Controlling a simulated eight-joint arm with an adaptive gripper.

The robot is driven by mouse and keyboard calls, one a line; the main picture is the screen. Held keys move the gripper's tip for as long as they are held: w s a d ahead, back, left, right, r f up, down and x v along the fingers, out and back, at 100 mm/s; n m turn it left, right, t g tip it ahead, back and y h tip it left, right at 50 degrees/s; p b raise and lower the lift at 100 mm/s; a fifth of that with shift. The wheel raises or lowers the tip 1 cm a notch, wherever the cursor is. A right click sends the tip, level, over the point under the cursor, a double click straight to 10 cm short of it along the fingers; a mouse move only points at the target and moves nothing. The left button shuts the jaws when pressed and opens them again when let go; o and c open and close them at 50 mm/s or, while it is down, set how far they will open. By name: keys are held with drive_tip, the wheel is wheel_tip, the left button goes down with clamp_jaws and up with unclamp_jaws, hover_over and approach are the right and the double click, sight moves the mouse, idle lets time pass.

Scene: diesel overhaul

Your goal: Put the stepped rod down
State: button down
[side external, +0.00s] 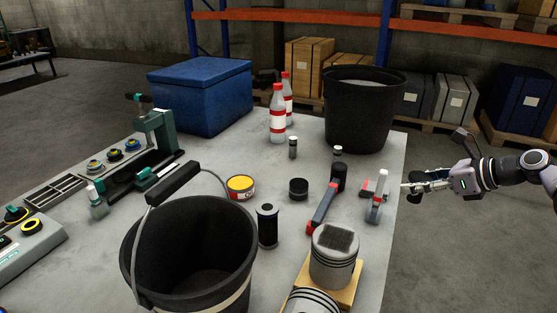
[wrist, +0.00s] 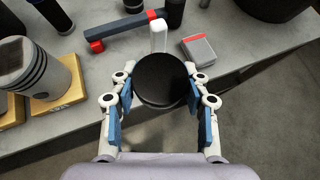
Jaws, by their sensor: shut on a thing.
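My gripper (side external: 412,186) is off the right edge of the table in the side view, above the floor. In the wrist view my gripper (wrist: 161,92) has its blue finger pads on either side of a dark round thing, which I take to be the stepped rod (wrist: 160,78). I see it nearly end-on, so its length and steps are hidden. In the side view the held thing is small and dark among the fingers, and its outline is unclear. It appears held clear of the tabletop (side external: 385,240).
Near the table's right edge are a red-and-grey block (wrist: 199,49) and a small white upright piece (wrist: 158,36). Some bare table lies along the right edge.

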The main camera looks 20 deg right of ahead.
drive_tip(key=w+d+n+g+y, duration=0.1)
drive_tip(key=w+d+n+y, duration=0.1)
drive_tip(key=w+d, duration=1.55)
drive_tip(key=a+x, duration=0.1)
drive_tip(key=x, duration=0.3)
drive_tip(key=a+x, duration=0.1)
drive_tip(key=x, duration=0.4)
drive_tip(key=s+a+x, duration=0.1)
drive_tip(key=x, duration=0.3)
drive_tip(key=shift+r, duration=0.25)
drive_tip(key=shift+f, duration=2)
drive_tip(key=shift+f, duration=0.15)
drive_tip(key=c, duration=0.7)
unclamp_jaws()
drive_tip(key=shift+f, duration=0.1)
drive_tip(key=shift+o, duration=0.2)
